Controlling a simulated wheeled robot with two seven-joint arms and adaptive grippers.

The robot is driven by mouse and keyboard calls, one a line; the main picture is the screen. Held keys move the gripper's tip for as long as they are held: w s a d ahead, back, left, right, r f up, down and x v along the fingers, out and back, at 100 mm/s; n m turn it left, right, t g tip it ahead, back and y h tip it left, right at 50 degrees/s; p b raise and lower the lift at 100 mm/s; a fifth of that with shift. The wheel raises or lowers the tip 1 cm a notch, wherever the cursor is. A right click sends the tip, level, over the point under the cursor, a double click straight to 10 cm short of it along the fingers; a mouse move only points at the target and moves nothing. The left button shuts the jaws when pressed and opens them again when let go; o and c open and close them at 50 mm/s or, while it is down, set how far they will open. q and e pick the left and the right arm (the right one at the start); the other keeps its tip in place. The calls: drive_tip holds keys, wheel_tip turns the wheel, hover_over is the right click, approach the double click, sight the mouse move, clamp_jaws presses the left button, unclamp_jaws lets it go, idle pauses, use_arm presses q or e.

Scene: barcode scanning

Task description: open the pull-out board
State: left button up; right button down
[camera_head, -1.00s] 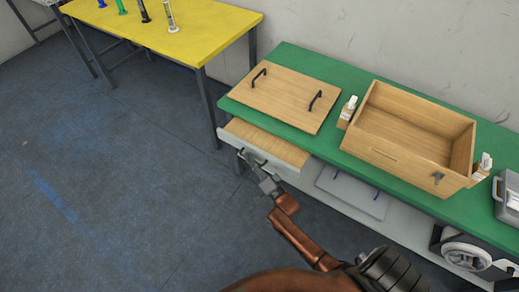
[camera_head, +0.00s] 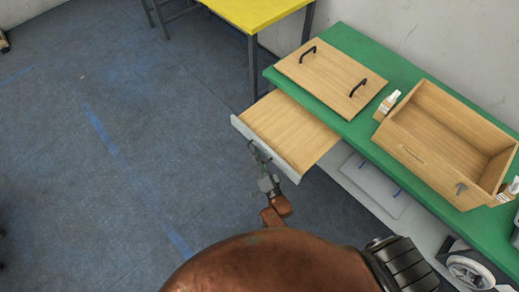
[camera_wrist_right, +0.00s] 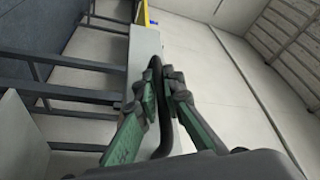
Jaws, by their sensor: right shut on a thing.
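The pull-out board (camera_head: 290,128) is a light wooden board with a pale grey front (camera_head: 262,150), sticking out well from under the green table top. My right gripper (camera_head: 259,152) is at the front and is shut on its dark handle. In the right wrist view my right gripper (camera_wrist_right: 163,78) has a green-padded finger on each side of the black curved handle (camera_wrist_right: 158,105), and the grey front (camera_wrist_right: 144,75) lies behind it. My left gripper is in no view.
On the green table (camera_head: 352,128) lie a wooden lid (camera_head: 330,78) with two black handles and an open wooden box (camera_head: 445,140), with small bottles beside it. A lower shelf (camera_head: 372,190) holds a grey panel. A yellow table (camera_head: 255,10) stands behind.

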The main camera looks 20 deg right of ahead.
drive_tip(key=shift+d+f, duration=0.1)
drive_tip(key=shift+f, duration=0.05)
drive_tip(key=c, duration=2.3)
unclamp_jaws()
drive_tip(key=shift+s, duration=0.3)
drive_tip(key=v, duration=1.1)
drive_tip(key=shift+s, duration=0.2)
